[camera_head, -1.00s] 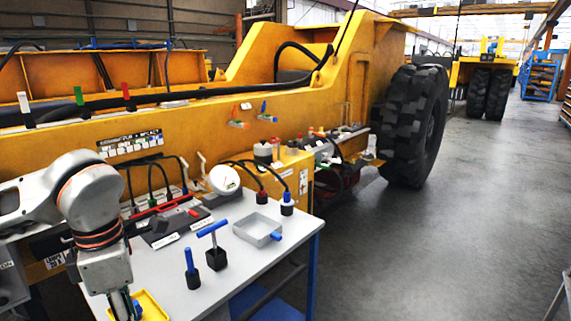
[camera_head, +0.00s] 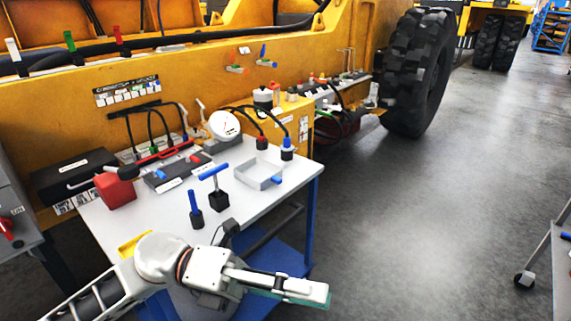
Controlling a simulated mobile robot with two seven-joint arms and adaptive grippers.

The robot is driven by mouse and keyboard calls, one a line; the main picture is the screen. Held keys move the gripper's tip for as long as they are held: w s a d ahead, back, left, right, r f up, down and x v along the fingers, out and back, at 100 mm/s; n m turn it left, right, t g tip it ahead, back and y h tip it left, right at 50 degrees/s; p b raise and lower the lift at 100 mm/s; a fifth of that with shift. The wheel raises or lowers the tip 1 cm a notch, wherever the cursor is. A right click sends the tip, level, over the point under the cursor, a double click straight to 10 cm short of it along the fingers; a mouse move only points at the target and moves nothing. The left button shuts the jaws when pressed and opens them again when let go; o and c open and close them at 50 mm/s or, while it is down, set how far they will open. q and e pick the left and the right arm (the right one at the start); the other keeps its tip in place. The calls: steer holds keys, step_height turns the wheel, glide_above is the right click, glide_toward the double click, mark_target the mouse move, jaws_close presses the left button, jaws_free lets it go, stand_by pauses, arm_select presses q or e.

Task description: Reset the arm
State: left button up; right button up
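My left arm comes in from the lower left, in front of the work table (camera_head: 155,215). My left gripper (camera_head: 300,290) points right, past the table's front edge, over the lower blue shelf and floor. Its fingers are seen side-on with a teal edge below, so I cannot tell whether they are apart. No object shows in it. My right gripper is not in view.
On the table are a blue T-handle tool (camera_head: 215,190), a blue-handled peg (camera_head: 195,208), a grey tray (camera_head: 258,174), a red block (camera_head: 115,191) and a yellow tray (camera_head: 133,243), partly hidden by my arm. The yellow machine (camera_head: 185,65) stands behind. Floor at right is open.

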arm_select(q)
steer(key=w+r+n+t+h, duration=0.1)
steer(key=w+n+t+h, duration=0.35)
steer(key=n+t, duration=0.2)
steer(key=w+a+f+n+t+y, duration=0.55)
steer(key=n+t, duration=0.25)
steer(key=n, duration=0.3)
steer(key=w+a+f+n+t+y, duration=0.45)
steer(key=f+n+t, duration=0.3)
steer(key=n, duration=0.25)
steer(key=s+a+f+n+g+y, duration=0.2)
steer(key=s+a+f+n+y, duration=0.1)
steer(key=f, duration=0.6)
steer(key=s+a+f+n+g+y, duration=0.1)
steer(key=s+a+f+n+y, duration=0.2)
steer(key=f, duration=0.7)
steer(key=s+a+f+n+g+y, duration=0.2)
steer(key=s+a+f+n+y, duration=0.2)
steer(key=f, duration=0.6)
steer(key=s+a+n, duration=0.2)
steer(key=s+a, duration=0.1)
steer(key=shift+f+g, duration=0.25)
steer(key=shift+g, duration=0.05)
steer(key=shift+s+a, duration=0.1)
